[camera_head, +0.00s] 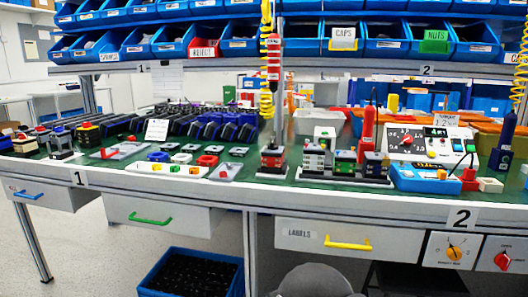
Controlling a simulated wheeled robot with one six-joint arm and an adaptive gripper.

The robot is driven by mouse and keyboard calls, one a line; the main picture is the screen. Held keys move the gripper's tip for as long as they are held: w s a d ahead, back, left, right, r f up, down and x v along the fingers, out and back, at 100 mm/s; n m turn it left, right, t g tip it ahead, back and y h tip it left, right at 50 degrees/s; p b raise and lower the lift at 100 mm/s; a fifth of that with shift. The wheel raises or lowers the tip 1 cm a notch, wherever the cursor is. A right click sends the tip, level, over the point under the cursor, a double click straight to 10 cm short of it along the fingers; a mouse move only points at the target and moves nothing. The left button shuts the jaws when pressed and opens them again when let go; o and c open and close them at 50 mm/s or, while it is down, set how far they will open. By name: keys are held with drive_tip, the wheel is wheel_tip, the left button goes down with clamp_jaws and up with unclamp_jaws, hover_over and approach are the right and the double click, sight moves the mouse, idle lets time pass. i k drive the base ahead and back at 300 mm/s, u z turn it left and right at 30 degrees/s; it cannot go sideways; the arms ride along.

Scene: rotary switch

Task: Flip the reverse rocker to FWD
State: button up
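A white control box (426,153) stands on the right part of the bench. My gripper is not in view. A grey rounded shape at the bottom centre seems to be part of my own body.
A blue tray (426,185) sits in front of the box. A red driver (273,60) hangs on a yellow coil; a blue-handled tool (502,143) stands at right. Below the bench front, two round-knob panels (452,250) (503,256) adjoin a yellow-handled drawer (345,236). A blue bin (192,252) stands on the floor.

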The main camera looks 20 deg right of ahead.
sight(457, 145)
drive_tip(key=z, duration=1.7)
drive_tip(key=k, duration=0.55)
drive_tip(key=z, duration=0.5)
drive_tip(key=i, duration=1.15)
drive_tip(key=u, duration=0.5)
